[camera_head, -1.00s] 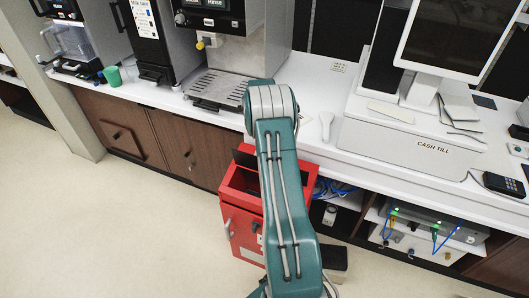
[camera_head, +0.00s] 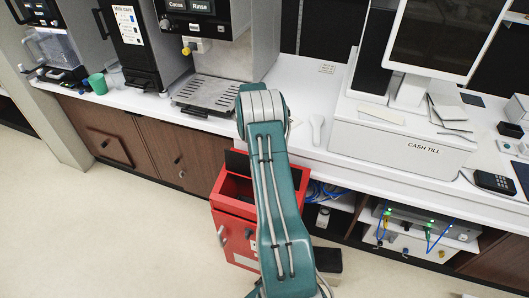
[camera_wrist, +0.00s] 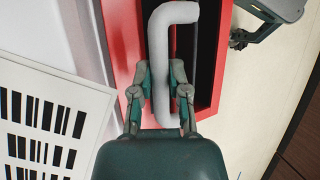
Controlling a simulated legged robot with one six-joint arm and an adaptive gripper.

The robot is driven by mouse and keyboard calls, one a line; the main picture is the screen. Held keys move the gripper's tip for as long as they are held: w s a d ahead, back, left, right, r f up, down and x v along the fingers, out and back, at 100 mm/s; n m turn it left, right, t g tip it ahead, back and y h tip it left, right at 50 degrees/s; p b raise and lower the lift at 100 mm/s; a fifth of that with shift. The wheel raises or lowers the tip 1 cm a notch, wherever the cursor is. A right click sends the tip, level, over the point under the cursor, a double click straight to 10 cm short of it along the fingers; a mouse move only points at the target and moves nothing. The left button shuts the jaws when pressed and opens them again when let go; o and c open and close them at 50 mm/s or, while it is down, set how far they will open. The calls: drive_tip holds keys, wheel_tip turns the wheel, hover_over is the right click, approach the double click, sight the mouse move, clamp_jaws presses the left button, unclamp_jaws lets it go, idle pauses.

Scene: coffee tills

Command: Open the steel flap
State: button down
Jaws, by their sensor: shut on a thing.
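My gripper (camera_wrist: 162,80) is shut on a pale grey bent bar (camera_wrist: 170,15), shaped like a handle, in the wrist view. The fingers sit on both sides of its straight length. Behind the bar is a red frame (camera_wrist: 123,40) around a dark recess. The head view shows the red box (camera_head: 222,222) on the floor in front of the counter, open at the top with a dark interior. My arm hides part of the box and my gripper there. I cannot make out the steel flap for certain; the grey bar may be its handle.
A barcode sheet (camera_wrist: 45,125) lies left of the red frame. A grey bracket-like part (camera_wrist: 280,8) is at upper right. The counter holds a coffee machine (camera_head: 255,50), green cup (camera_head: 97,84) and cash till (camera_head: 395,150). Blue cables (camera_head: 322,190) hang beside the box. Floor at left is clear.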

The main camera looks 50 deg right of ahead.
drive_tip(key=c, duration=0.9)
unclamp_jaws()
drive_tip(key=shift+s, duration=0.1)
drive_tip(key=v, duration=1.2)
drive_tip(key=shift+f, duration=0.1)
drive_tip(key=shift+d, duration=0.1)
